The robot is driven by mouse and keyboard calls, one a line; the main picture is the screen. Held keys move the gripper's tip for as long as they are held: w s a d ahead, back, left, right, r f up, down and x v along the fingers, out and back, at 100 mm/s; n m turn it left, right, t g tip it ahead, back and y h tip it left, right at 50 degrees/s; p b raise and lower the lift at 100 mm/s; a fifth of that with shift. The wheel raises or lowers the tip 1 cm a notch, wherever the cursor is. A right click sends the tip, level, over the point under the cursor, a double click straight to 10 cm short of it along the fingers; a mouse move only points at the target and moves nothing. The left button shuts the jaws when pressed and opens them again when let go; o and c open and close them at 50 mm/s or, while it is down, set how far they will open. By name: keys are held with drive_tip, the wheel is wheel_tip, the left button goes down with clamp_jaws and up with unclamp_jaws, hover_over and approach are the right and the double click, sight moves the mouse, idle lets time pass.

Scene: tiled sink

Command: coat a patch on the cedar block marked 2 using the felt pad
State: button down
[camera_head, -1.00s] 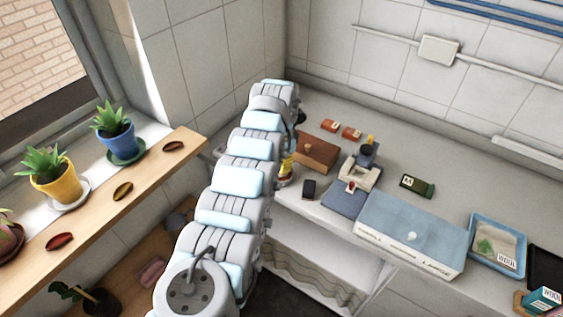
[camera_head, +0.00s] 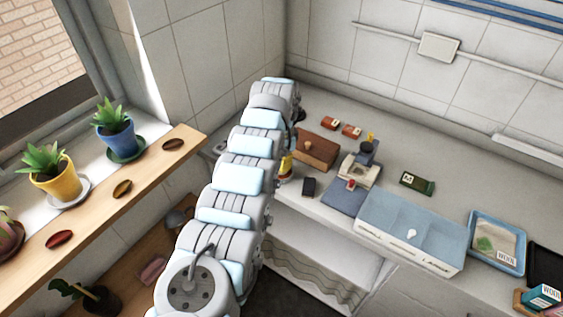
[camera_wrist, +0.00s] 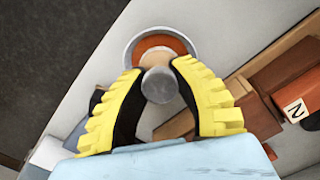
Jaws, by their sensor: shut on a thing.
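My gripper (camera_wrist: 160,76) has yellow ribbed fingers, shut on a grey round-topped piece (camera_wrist: 160,86), probably the felt pad's handle. The pad's face is hidden below it. The held piece is over the near part of a round grey dish (camera_wrist: 129,50) with an orange-brown inside; I cannot tell whether it touches. A red-brown block with a white tag reading 2 (camera_wrist: 295,110) is to the right in the wrist view, apart from the gripper. In the head view my arm mostly hides the gripper and dish.
Around my arm on the counter are a brown wooden box (camera_head: 317,150), two small red-brown blocks (camera_head: 330,124), a small black item (camera_head: 309,187), a dark green packet (camera_head: 417,183) and a blue-topped box (camera_head: 405,227). A blue tray (camera_head: 476,240) is farther right.

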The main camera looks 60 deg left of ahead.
drive_tip(key=shift+f, duration=0.45)
idle(1.3)
drive_tip(key=shift+r, duration=0.1)
drive_tip(key=shift+r+p, duration=0.6)
drive_tip(key=shift+r, duration=2.8)
